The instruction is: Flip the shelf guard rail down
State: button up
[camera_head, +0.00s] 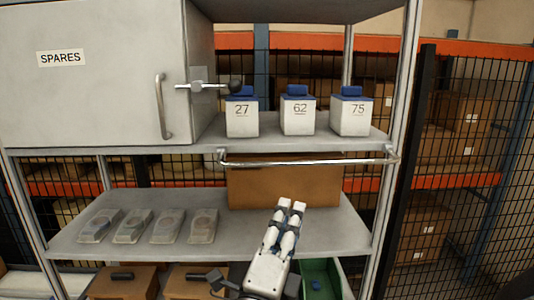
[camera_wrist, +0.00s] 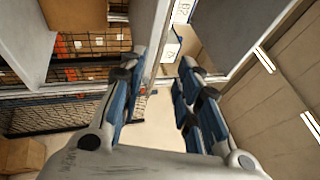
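The guard rail (camera_head: 305,162) is a thin silver bar along the front of the upper shelf (camera_head: 200,147). Its bent ends meet the shelf's front near the left box and the right post. In the head view its long bar appears just below the shelf's front edge, in front of a cardboard box. My gripper (camera_head: 291,205) is below the rail, pointing up towards it and apart from it in the picture. In the wrist view my gripper (camera_wrist: 156,68) has its fingers spread with nothing held. A pale bar or edge shows between them there; I cannot tell if it is the rail.
White boxes 27 (camera_head: 242,118), 62 (camera_head: 297,116) and 75 (camera_head: 351,117) stand behind the rail. The SPARES cabinet (camera_head: 85,80) with a handle is left. A post (camera_head: 401,110) stands right.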

aim_at(311, 165)
jog(key=shift+h, duration=0.4)
jog(key=p+x, duration=0.2)
jog(key=x, duration=0.6)
jog(key=p+x, duration=0.3)
jog(key=x, duration=0.6)
jog(key=shift+s+d+r, duration=0.15)
jog(key=shift+d+r, duration=0.05)
jog(key=shift+c, duration=0.5)
grip_shut()
